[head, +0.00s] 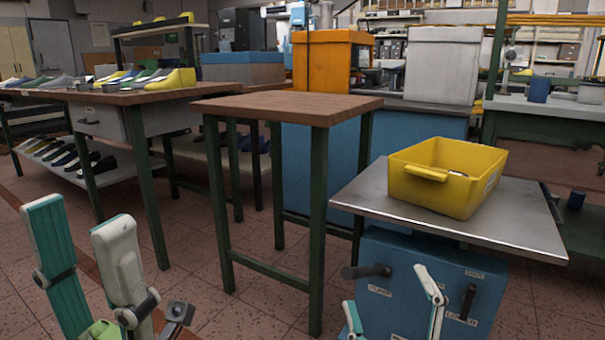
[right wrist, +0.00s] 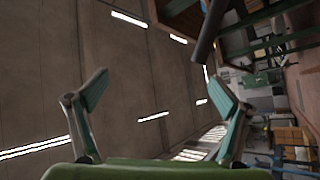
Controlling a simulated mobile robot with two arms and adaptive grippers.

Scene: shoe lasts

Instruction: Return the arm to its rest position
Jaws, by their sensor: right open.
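My right gripper (head: 389,290) is low in the head view, in front of a blue lift cart. Its two fingers stand apart, with nothing between them. My left gripper (head: 78,222) is at the lower left of the head view. Its green and white fingers are apart, and only floor shows between them.
A yellow bin (head: 440,205) with a small item inside stands on the cart's metal top (head: 500,235). A bare wooden table (head: 285,105) stands mid-view. A bench (head: 110,97) with several shoe lasts is at left. Tiled floor (head: 195,265) is clear between.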

